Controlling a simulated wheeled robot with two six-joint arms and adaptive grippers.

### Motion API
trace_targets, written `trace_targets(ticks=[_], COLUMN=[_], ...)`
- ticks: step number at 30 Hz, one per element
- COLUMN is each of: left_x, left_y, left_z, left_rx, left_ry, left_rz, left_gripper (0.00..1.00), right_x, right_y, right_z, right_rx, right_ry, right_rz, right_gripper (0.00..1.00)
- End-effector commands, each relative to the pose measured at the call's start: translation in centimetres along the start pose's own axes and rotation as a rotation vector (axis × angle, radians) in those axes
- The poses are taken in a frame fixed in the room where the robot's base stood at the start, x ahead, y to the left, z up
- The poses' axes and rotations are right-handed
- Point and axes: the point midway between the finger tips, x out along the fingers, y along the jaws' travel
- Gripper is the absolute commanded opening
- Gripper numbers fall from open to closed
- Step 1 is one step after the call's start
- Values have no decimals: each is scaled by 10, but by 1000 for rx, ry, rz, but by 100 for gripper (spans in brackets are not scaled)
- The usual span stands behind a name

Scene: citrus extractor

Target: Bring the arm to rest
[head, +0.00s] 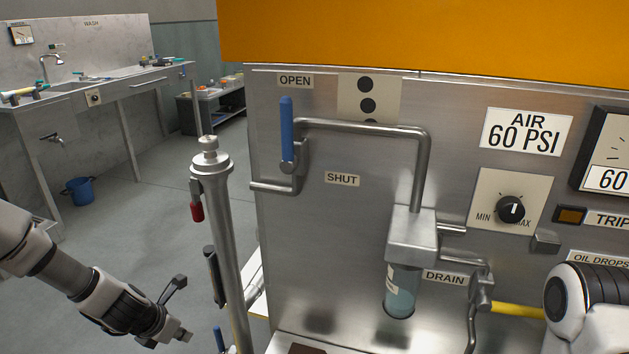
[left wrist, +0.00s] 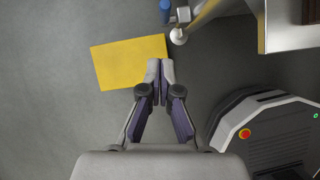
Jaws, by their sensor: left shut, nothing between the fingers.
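My left gripper (head: 178,334) hangs at the lower left in the head view, beside the grey metal post (head: 229,260) and clear of the machine front. In the left wrist view the two fingertips (left wrist: 160,70) meet with nothing between them, above the floor. My right gripper is not in view; only a white and black part of my right arm shows at the lower right in the head view.
The steel extractor panel (head: 340,230) carries a blue upright lever (head: 287,130) beside the OPEN label, a knob (head: 510,209) and a yellow handle (head: 517,310). A yellow mat (left wrist: 120,62) lies on the floor. A wash bench (head: 130,80) and blue bucket (head: 78,191) stand far left.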

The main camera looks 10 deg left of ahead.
Motion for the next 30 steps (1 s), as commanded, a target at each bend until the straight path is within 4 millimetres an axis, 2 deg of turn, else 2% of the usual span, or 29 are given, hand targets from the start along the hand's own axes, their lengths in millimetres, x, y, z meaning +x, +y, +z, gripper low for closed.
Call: trace_targets(ticks=[2,4,5,8,9,11,12,15,19,23,26,27,28,30], left_x=[10,25,32,48,50,49,45,33,21,17,21,14,-5,-26], left_y=[-6,-23,-35,-86,-108,-139,-159,-193,-214,-220,-220,-220,-218,-218], left_z=[-15,-38,-52,-110,-136,-176,-201,-237,-248,-244,-236,-232,-221,-211], left_rx=[13,75,113,332,495,808,1052,1588,2090,2451,2694,2763,2753,2749], left_ry=[40,123,167,326,384,448,469,427,289,140,51,31,34,36], left_rz=[-7,-19,-32,-97,-139,-229,-310,-490,-624,-665,-660,-669,-668,-668], left_gripper=[0,0,0,0,0,0,0,0,0,0,0,0,0,0], right_x=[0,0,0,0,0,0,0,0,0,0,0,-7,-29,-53], right_y=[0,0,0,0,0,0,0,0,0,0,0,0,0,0], right_z=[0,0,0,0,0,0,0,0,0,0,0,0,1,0], right_rx=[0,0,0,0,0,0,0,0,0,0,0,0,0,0], right_ry=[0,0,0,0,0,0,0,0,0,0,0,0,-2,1], right_rz=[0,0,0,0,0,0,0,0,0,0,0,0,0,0], right_gripper=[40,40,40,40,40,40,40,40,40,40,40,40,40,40])
